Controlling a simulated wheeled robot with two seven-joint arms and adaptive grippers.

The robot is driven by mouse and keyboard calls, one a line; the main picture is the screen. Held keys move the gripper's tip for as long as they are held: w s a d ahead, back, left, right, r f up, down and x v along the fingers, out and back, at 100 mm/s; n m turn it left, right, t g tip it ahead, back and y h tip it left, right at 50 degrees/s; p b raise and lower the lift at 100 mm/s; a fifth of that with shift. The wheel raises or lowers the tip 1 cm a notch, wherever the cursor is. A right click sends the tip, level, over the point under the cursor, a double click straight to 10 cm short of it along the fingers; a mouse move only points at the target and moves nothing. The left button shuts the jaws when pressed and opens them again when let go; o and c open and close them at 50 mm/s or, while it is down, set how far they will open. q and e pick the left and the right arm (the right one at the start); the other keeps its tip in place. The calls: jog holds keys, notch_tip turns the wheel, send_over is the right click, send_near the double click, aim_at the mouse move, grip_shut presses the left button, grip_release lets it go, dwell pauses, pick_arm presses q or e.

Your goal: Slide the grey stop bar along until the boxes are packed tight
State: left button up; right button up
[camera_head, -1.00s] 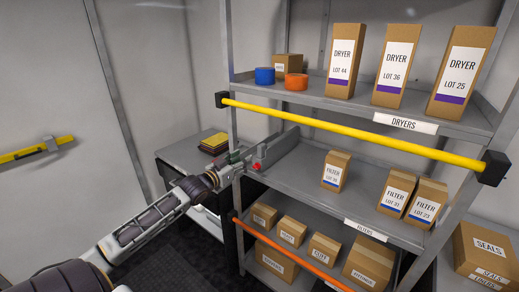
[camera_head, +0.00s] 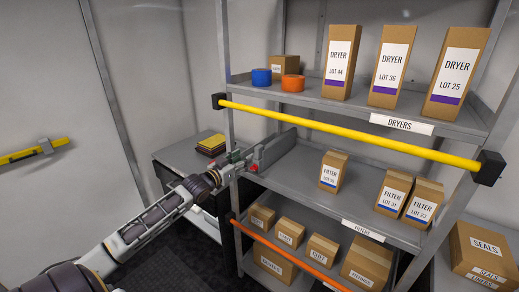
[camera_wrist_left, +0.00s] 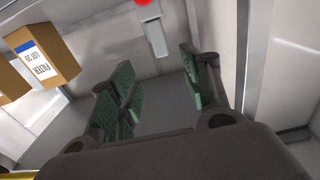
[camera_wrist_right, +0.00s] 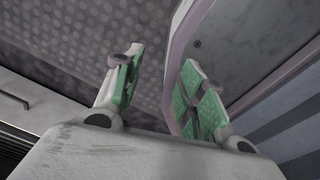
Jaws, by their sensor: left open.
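The grey stop bar (camera_head: 279,147) stands upright at the left end of the middle shelf. A red knob (camera_head: 252,168) shows near its front end, and a red round part shows at the top edge of the left wrist view. Three filter boxes stand on that shelf: one alone (camera_head: 333,171), and two close together (camera_head: 394,191) (camera_head: 424,202), with a gap between. My left gripper (camera_head: 243,160) is open beside the bar's front end; its fingers (camera_wrist_left: 158,90) have nothing visibly held between them. My right gripper (camera_wrist_right: 160,85) is open and empty, outside the head view.
A yellow rail (camera_head: 345,133) crosses in front above the middle shelf. An orange rail (camera_head: 285,255) runs below it. Dryer boxes (camera_head: 389,70) stand on the top shelf, and small boxes (camera_head: 291,232) on the lower one. The shelf between bar and boxes is clear.

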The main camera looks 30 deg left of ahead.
aim_at(257, 149)
pick_arm(q)
jog(key=shift+w+d, duration=0.2)
jog(key=shift+w, duration=2.35)
jog(key=shift+w+r, duration=0.1)
jog(key=shift+w, duration=0.35)
jog(key=shift+w+d, duration=0.1)
jog(key=shift+w, duration=1.3)
jog(key=shift+w+d+p, duration=0.1)
jog(key=shift+w+p, duration=0.2)
jog(key=shift+w, duration=0.8)
jog(key=shift+w+d, duration=0.1)
jog(key=shift+w, duration=0.25)
jog(key=c, duration=0.7)
grip_shut()
pick_arm(e)
jog(key=shift+w+d+r, duration=0.1)
jog(key=shift+w+r, duration=0.25)
